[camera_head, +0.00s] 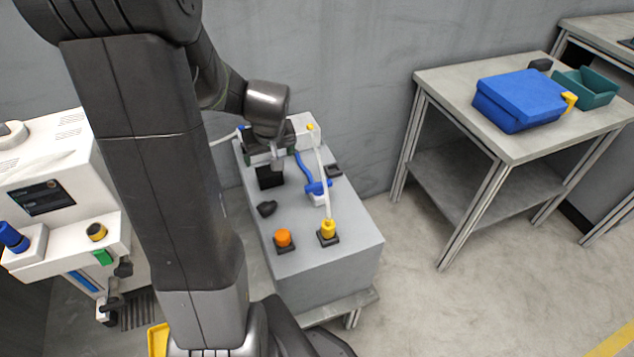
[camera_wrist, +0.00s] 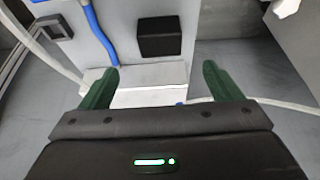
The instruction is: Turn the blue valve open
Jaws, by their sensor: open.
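A blue part (camera_head: 318,187) on a small white base sits on top of the grey cabinet, with a blue hose running to it; it looks like a valve handle. In the wrist view only a blue edge (camera_wrist: 46,1) shows at the top left, probably the same part. Another blue knob (camera_head: 12,237) is on the white machine at far left. My gripper (camera_wrist: 161,70) is open, with nothing between its green fingers. In the head view my gripper (camera_head: 268,158) is over the back of the cabinet, left of the blue part and apart from it.
The grey cabinet (camera_head: 345,255) also carries an orange button (camera_head: 284,238), a yellow fitting (camera_head: 328,229) with a white hose, and a black block (camera_head: 270,177). A side table (camera_head: 450,90) at right holds a blue case (camera_head: 520,98) and a green bin (camera_head: 590,88). Floor between is clear.

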